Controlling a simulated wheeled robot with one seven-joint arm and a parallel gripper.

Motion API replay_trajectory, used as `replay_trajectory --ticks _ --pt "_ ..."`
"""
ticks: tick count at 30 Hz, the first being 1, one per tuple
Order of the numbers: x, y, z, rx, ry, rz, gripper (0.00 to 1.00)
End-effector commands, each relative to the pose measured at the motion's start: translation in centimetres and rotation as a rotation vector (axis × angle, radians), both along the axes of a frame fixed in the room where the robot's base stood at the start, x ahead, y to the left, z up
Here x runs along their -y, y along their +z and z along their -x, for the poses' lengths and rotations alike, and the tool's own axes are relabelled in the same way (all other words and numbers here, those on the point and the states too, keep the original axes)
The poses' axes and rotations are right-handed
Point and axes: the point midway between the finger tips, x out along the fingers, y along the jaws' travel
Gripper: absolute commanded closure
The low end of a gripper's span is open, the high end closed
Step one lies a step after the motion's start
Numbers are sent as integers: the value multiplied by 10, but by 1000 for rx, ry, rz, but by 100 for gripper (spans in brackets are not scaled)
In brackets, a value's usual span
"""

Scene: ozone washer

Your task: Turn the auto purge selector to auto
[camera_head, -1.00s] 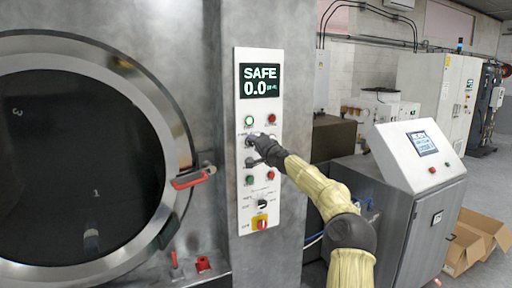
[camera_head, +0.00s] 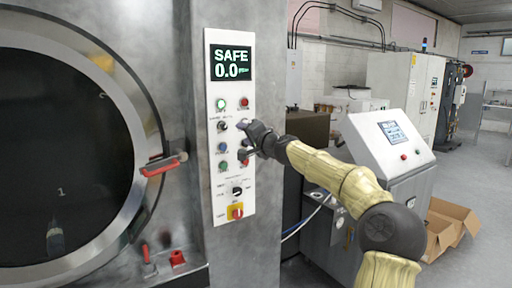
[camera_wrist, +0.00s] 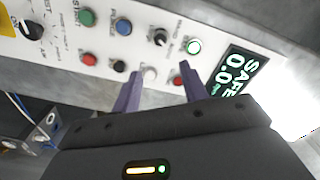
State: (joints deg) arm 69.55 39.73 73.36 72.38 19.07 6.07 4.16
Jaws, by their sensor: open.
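A small black selector knob (camera_head: 222,126) sits on the left of the white control panel (camera_head: 214,200), below the green lamp. It also shows in the wrist view (camera_wrist: 160,38), just beyond my fingertips, beside small lettering that seems to read manual and auto. Which way it points is too small to tell surely. My gripper (camera_head: 243,127) is open and empty, just right of this knob and apart from it.
A green lamp (camera_wrist: 193,46), a red button (camera_wrist: 178,80) and a blue button (camera_wrist: 123,27) crowd the knob. A lower black selector (camera_head: 237,191) and a red-yellow switch (camera_head: 236,212) are beneath. The washer's red door handle (camera_head: 163,166) juts out at left.

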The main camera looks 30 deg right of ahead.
Motion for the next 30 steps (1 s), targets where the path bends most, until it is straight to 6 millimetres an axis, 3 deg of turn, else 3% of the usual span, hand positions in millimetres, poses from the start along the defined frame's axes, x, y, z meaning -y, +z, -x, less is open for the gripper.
replay_trajectory --ticks 12,30 --pt "4 -2 50 1 -3 0 56" --pt "4 0 54 0 -2 0 56"
